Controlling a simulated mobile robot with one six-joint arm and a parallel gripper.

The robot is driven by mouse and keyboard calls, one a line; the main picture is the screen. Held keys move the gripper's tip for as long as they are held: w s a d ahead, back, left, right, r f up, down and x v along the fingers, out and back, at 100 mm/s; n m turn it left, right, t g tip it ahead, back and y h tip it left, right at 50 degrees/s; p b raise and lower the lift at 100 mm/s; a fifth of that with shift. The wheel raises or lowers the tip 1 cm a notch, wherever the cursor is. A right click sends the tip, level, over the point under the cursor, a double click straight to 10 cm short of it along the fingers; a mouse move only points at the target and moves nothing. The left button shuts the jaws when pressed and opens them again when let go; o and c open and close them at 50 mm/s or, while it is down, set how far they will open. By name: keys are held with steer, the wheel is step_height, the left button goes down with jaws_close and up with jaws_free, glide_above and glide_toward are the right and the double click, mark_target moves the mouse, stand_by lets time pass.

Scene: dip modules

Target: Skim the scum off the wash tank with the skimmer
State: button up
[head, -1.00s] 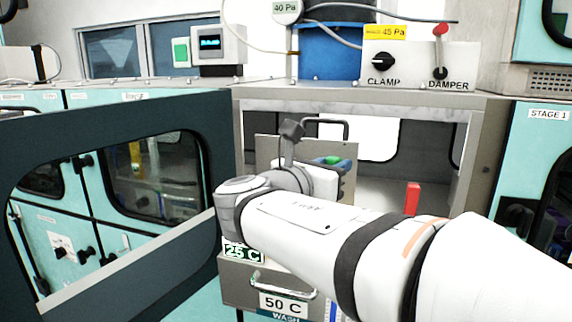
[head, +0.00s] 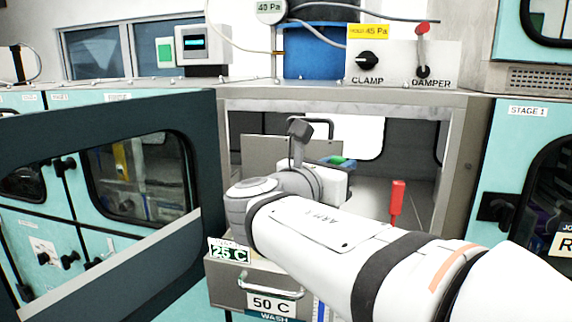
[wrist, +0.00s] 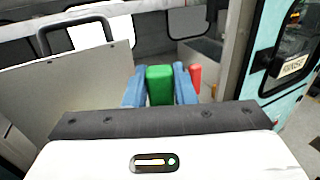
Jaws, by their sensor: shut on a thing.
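My gripper (head: 338,160) is inside the open bay, above the drawer front marked WASH (head: 240,283). In the wrist view its blue fingers (wrist: 160,88) are shut on a green handle (wrist: 160,84), probably the skimmer's. The rest of the held tool is hidden behind the fingers and wrist. The inside of the wash tank and any scum are hidden from both views.
A grey panel with a black handle (wrist: 65,100) stands on the left. A red upright handle (head: 397,197) stands right of my gripper and shows in the wrist view (wrist: 196,77). An open dark door (head: 100,190) lies left; the bay's right post (head: 462,160) is close.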

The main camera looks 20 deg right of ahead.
steer(key=w+d, duration=0.1)
steer(key=w, duration=0.1)
steer(key=w+d, duration=0.3)
steer(key=w, duration=0.1)
steer(key=shift+w+d, duration=0.4)
stand_by(0.6)
steer(key=shift+a, duration=0.1)
steer(key=shift+w+a+p, duration=0.2)
steer(key=shift+w+a, duration=0.75)
steer(key=shift+a, duration=0.3)
steer(key=shift+w+a+p, duration=0.2)
steer(key=shift+w+a, duration=0.75)
steer(key=shift+a, duration=0.35)
steer(key=shift+w+a+p, duration=0.2)
steer(key=shift+w+a, duration=0.75)
steer(key=shift+a, duration=0.3)
